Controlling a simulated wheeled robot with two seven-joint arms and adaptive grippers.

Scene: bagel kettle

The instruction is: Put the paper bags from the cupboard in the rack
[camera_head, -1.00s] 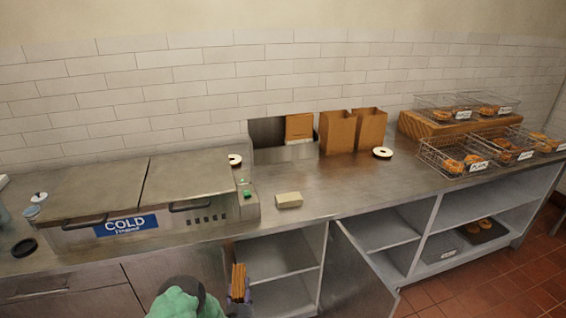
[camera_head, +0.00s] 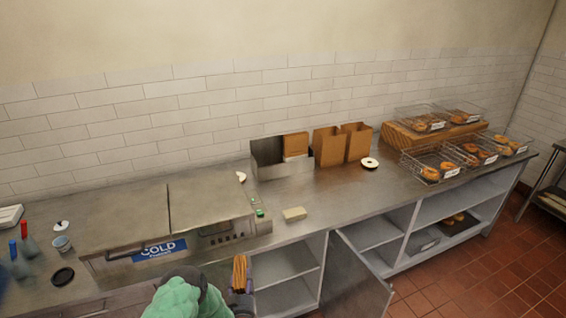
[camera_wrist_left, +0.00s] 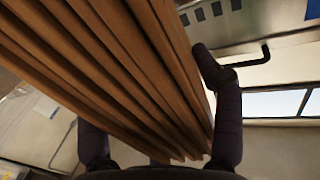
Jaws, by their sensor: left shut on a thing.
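My left gripper (camera_head: 241,299) is shut on a stack of folded brown paper bags (camera_head: 240,272), held upright in front of the counter front. In the left wrist view the bags (camera_wrist_left: 110,70) fill the upper left, between the dark fingers (camera_wrist_left: 160,145). The metal rack (camera_head: 266,156) stands on the counter against the wall, with a brown paper bag (camera_head: 295,144) at its right part and its left part empty. The open cupboard (camera_head: 285,265) is below the counter, right of my gripper; its door (camera_head: 360,278) stands open. My right gripper is not in view.
Two open brown bags (camera_head: 328,147) (camera_head: 358,142) stand right of the rack. A pale block (camera_head: 294,214) lies on the counter in front of it. The cold unit (camera_head: 165,215) is at left. Wire baskets of bagels (camera_head: 440,163) are at right.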

